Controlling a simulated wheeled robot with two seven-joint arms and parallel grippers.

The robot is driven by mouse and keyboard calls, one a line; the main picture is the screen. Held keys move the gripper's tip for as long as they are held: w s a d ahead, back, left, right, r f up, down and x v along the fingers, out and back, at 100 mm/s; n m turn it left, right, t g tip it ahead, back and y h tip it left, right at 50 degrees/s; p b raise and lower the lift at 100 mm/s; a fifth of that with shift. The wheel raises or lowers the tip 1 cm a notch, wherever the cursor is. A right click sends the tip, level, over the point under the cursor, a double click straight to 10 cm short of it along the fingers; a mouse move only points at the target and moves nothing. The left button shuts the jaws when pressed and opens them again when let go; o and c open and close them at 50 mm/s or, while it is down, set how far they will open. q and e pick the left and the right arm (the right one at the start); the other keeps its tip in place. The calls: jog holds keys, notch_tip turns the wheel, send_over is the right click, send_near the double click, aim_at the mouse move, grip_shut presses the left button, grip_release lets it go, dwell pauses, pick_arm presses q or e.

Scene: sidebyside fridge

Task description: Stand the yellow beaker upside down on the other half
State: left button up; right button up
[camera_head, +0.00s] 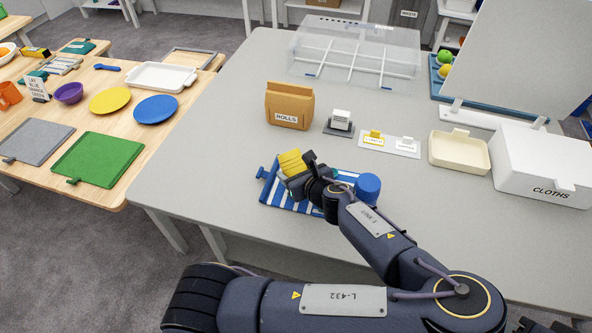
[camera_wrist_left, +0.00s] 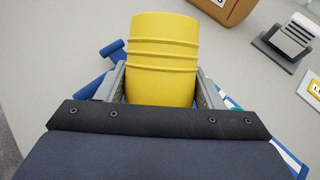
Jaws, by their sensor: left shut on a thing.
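The yellow beaker (camera_head: 290,162) is ribbed and held between the fingers of my left gripper (camera_head: 297,178), over the left part of the blue-and-white striped board or cloth (camera_head: 272,195). In the head view it leans to the left. It fills the middle of the left wrist view (camera_wrist_left: 162,62), with a finger on each side. I cannot tell which end is open, or whether it touches the striped surface. A blue beaker (camera_head: 368,186) stands at the right side of the striped surface, partly behind my arm. My arm hides much of that surface. My right gripper is not in view.
Behind are a brown ROLLS bag (camera_head: 290,105), a small card holder (camera_head: 340,122), a label plate (camera_head: 389,145), a cream tray (camera_head: 459,152) and a white CLOTHS box (camera_head: 540,166). A clear divided case (camera_head: 355,50) lies at the back. Grey table is clear at left.

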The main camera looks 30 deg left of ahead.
pick_arm(q)
jog(key=shift+f+b, duration=0.45)
jog(key=shift+f, duration=0.15)
dwell(0.4)
jog(key=o, duration=1.5)
jog(key=shift+c, duration=0.2)
